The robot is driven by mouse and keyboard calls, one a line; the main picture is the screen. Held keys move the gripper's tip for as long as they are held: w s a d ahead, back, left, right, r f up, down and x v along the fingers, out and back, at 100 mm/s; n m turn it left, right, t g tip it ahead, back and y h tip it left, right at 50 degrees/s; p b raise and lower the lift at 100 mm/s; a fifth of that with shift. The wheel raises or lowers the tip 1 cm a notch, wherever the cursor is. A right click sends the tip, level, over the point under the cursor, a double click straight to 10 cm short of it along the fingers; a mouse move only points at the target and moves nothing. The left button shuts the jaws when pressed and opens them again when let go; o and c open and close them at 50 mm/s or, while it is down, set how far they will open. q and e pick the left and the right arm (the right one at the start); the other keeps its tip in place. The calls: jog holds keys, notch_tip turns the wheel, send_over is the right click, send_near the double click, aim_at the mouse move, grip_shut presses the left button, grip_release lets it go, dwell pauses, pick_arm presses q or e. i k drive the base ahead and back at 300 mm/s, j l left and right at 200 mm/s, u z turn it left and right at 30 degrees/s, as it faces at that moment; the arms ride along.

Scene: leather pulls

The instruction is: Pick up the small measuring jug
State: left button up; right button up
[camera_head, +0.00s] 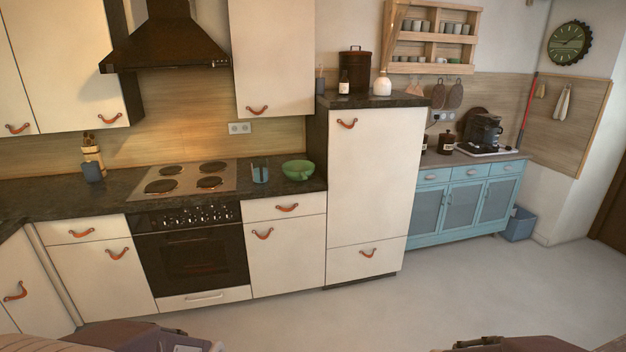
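A small, bluish, see-through vessel (260,171), which looks like the measuring jug, stands upright on the dark counter (308,186). It is between the hob and a green bowl, close to both but apart from them. Its handle and markings are too small to make out. Parts of my two arms show at the bottom edge, one left of the middle and one at the right. Both are far from the jug, across the open floor. No gripper fingertips can be made out.
The hob (163,186) is left of the jug and the green bowl (298,170) right of it. A tall white cabinet (370,190) stands right of the counter. A blue sideboard (465,205) is farther right. The grey floor (330,310) in front is clear.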

aim_at(260, 164)
jog(key=i+l+u, duration=0.15)
jog(key=i, duration=0.65)
jog(key=i+l+u, duration=0.1)
jog(key=i, duration=0.7)
jog(key=i+l+u, duration=0.1)
jog(key=i+u, duration=0.35)
jog(key=i+l+u, duration=0.25)
jog(key=u, duration=0.15)
jog(key=i+l+u, duration=0.3)
jog(key=u, duration=0.15)
jog(key=i+l+u, duration=0.2)
jog(key=l+u, duration=0.2)
